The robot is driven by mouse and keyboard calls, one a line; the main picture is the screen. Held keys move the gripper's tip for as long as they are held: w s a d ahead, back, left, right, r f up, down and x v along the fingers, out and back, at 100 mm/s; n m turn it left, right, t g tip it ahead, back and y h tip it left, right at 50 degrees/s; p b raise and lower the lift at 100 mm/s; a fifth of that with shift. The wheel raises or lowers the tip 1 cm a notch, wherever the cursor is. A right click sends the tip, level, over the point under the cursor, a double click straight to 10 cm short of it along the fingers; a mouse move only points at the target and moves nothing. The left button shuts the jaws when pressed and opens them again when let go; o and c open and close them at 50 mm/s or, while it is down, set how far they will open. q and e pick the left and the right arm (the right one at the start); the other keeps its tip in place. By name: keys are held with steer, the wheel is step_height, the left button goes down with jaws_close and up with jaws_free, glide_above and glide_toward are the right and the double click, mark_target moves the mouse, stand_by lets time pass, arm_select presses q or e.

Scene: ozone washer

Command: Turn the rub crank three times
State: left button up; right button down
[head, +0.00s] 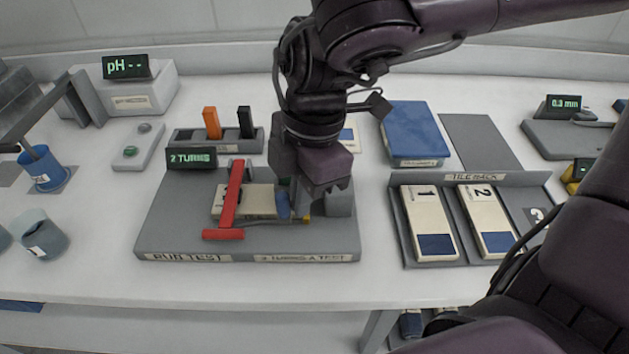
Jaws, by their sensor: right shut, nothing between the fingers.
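A red bar frame (231,195) stands over a cream tile (258,201) on the base. A small blue piece (283,206) and a yellow bit (306,218) show right of the tile, beside my fingers. The crank cannot be made out clearly; my right gripper covers that part. My right gripper (315,203) points down over the right half of the station, shut and empty. My left gripper is out of view.
A tile rack (470,179) with tiles 1 (425,212) and 2 (483,210) stands to the right. A blue box (415,130) is behind it. A pH meter (140,92), a holder with orange and black pieces (218,140), and cups (42,233) are left.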

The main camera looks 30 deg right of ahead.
steer(key=shift+w+a+f+b, duration=0.1)
steer(key=shift+w+a+b, duration=0.35)
steer(key=shift+a, duration=0.4)
steer(key=shift+w+a, duration=0.1)
steer(key=shift+a, duration=0.2)
steer(key=shift+w+a+b, duration=0.45)
steer(key=shift+w+a, duration=0.1)
steer(key=shift+w, duration=0.1)
